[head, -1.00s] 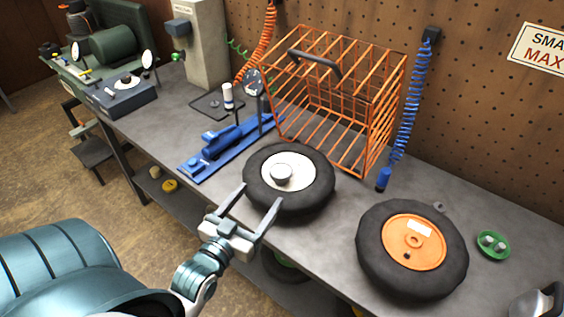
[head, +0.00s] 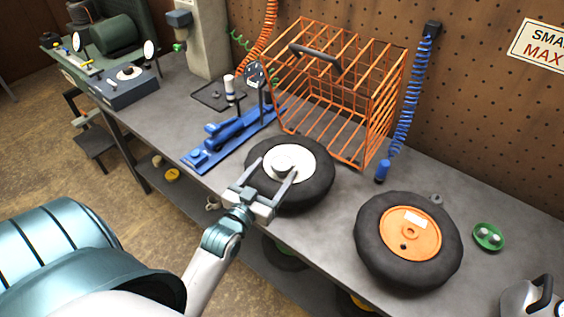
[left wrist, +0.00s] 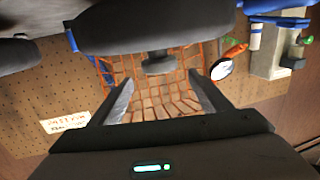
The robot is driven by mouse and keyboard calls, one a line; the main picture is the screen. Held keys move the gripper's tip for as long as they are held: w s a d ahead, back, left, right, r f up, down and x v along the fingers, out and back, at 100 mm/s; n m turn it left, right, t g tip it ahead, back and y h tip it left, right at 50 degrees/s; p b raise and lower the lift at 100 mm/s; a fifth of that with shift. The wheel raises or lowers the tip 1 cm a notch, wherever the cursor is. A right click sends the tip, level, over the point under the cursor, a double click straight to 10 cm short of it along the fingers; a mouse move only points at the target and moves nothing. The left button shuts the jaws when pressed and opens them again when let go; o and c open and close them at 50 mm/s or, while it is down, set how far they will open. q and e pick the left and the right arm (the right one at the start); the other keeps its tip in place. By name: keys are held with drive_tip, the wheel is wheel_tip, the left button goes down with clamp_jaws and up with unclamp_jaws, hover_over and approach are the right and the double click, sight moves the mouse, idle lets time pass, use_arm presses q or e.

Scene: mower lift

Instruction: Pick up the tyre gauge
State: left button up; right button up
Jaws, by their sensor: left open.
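A round grey knob-like piece (head: 283,166) sits on the white hub of the near black wheel (head: 318,185); I cannot tell whether it is the tyre gauge. It also shows in the left wrist view as a dark short cylinder (left wrist: 158,63) beyond and between the fingers. A round dial (head: 255,74), also possibly a gauge, stands by the orange cage; a white-faced dial (left wrist: 221,69) shows in the left wrist view. My left gripper (head: 273,170) is open and empty, its fingers over the near wheel. My right gripper is not in view.
The orange wire cage (head: 335,90) stands behind the near wheel, with a blue tool (head: 225,138) to the left. A second wheel with an orange hub (head: 410,235) and a green dish (head: 488,236) are to the right. Bare grey bench (head: 335,222) shows between the wheels.

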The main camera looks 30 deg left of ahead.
sight(281, 163)
use_arm(q)
drive_tip(key=shift+w+a+f+p, duration=0.1)
drive_tip(key=shift+w+p, duration=0.1)
drive_tip(key=shift+w, duration=0.55)
drive_tip(key=shift+w+a+p, duration=0.1)
drive_tip(key=shift+w+p, duration=0.05)
drive_tip(key=shift+w, duration=0.55)
drive_tip(key=shift+w+a+f+p, duration=0.1)
drive_tip(key=shift+w+p, duration=0.1)
drive_tip(key=shift+w, duration=0.55)
drive_tip(key=shift+w+p, duration=0.35)
drive_tip(key=shift+w, duration=0.05)
drive_tip(key=w, duration=0.1)
drive_tip(key=w+p, duration=0.1)
drive_tip(key=w, duration=0.1)
drive_tip(key=shift+w+a+f+p, duration=0.25)
drive_tip(key=shift+a+f+p, duration=0.05)
drive_tip(key=shift+f+p, duration=0.1)
drive_tip(key=shift+w+f, duration=0.2)
drive_tip(key=shift+w, duration=0.2)
